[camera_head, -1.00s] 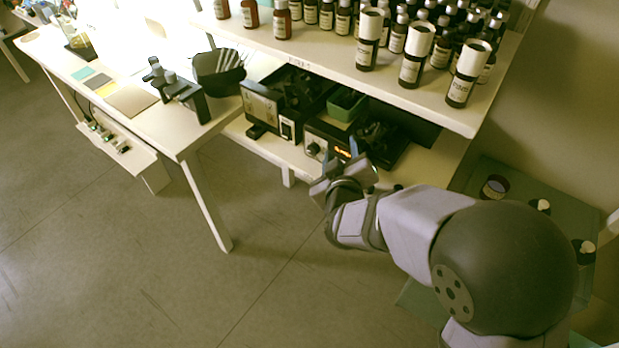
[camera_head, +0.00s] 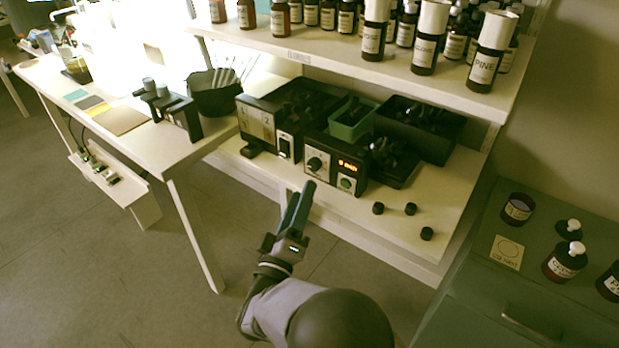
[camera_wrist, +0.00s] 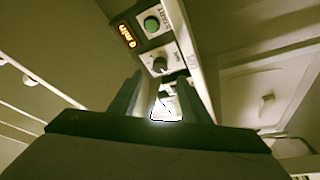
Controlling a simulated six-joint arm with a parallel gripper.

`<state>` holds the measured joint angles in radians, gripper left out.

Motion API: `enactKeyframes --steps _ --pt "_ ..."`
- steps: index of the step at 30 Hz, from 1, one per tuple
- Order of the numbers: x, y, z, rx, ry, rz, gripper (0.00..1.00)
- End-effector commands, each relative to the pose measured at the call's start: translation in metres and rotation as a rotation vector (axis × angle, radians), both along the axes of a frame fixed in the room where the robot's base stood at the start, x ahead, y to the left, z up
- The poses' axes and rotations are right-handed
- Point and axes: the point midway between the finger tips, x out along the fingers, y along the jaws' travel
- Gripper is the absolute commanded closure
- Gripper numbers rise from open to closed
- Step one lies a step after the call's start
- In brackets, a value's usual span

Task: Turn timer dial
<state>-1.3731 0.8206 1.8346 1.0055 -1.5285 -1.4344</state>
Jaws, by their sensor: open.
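The timer box (camera_head: 346,170) is a black unit on the lower shelf. Its front has a dark dial on a light plate (camera_head: 314,164), an orange lit display (camera_head: 347,165) and a green button (camera_head: 346,183). My gripper (camera_head: 300,191) is below and in front of the dial, with its fingers pointing up toward it. The gripper is open and empty, and no contact with the dial shows. In the wrist view the dial (camera_wrist: 159,65) lies beyond and between the fingers (camera_wrist: 155,90), with the green button (camera_wrist: 151,24) and display (camera_wrist: 127,36) above it.
Another black box (camera_head: 257,127) stands left of the timer box. A green tray (camera_head: 352,122) and a black tray (camera_head: 420,130) stand behind. Several black caps (camera_head: 410,209) lie to the right. The upper shelf (camera_head: 330,65) with bottles overhangs. A white table (camera_head: 150,145) is at left.

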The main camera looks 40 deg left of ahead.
Motion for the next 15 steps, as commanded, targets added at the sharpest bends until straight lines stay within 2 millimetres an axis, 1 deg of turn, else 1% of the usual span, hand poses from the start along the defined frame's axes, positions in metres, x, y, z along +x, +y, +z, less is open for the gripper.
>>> enactKeyframes --steps 9,15 --pt "0.037 0.012 0.008 0.003 0.000 -0.001 0.57" --pt "0.055 0.018 0.012 0.002 0.000 0.000 0.57"
